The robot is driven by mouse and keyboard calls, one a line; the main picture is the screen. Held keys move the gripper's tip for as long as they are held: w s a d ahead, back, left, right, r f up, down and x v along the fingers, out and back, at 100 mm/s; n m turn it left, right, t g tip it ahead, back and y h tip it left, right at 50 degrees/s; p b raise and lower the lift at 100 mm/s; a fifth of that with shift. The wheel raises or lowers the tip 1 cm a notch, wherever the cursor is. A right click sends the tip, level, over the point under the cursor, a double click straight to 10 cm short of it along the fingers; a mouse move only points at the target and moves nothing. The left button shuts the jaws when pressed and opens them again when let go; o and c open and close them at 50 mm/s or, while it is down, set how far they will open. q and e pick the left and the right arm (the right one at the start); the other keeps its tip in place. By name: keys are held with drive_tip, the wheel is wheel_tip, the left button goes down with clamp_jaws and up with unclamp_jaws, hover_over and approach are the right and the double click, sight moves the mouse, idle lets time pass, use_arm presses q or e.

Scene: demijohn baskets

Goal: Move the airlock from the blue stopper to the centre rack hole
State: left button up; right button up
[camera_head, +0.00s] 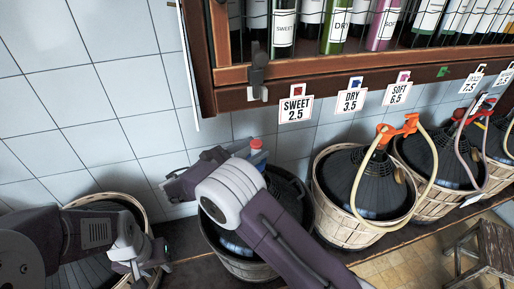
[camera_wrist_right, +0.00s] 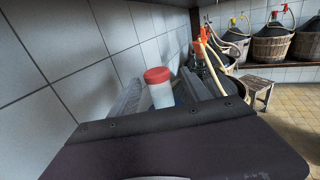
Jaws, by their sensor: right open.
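The airlock (camera_head: 257,156), a white tube with a red cap, stands upright over a dark demijohn in a basket in the head view. It also shows in the right wrist view (camera_wrist_right: 161,92). My right gripper (camera_wrist_right: 160,82) is open, and the airlock appears between its two fingers with gaps beside it. In the head view my right wrist hides part of this demijohn. A bit of blue (camera_wrist_right: 178,98), probably the blue stopper, shows by the airlock's base. My left gripper (camera_head: 146,266) is low at left beside another basket; its jaw opening is unclear. I cannot make out the rack.
A wooden bottle shelf (camera_head: 270,72) with hanging price tags overhangs the demijohns. A basketed demijohn with an orange stopper (camera_head: 399,128) and pale hose stands to the right, others beyond. The tiled wall (camera_head: 95,95) is close behind. A stool (camera_head: 490,245) stands at lower right.

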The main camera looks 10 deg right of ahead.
sight(261, 143)
drive_tip(key=x, duration=0.2)
drive_tip(key=r+p+x, duration=0.1)
drive_tip(key=x, duration=0.1)
drive_tip(key=shift+p, duration=0.3)
drive_tip(key=shift+w+d+f, duration=0.25)
clamp_jaws()
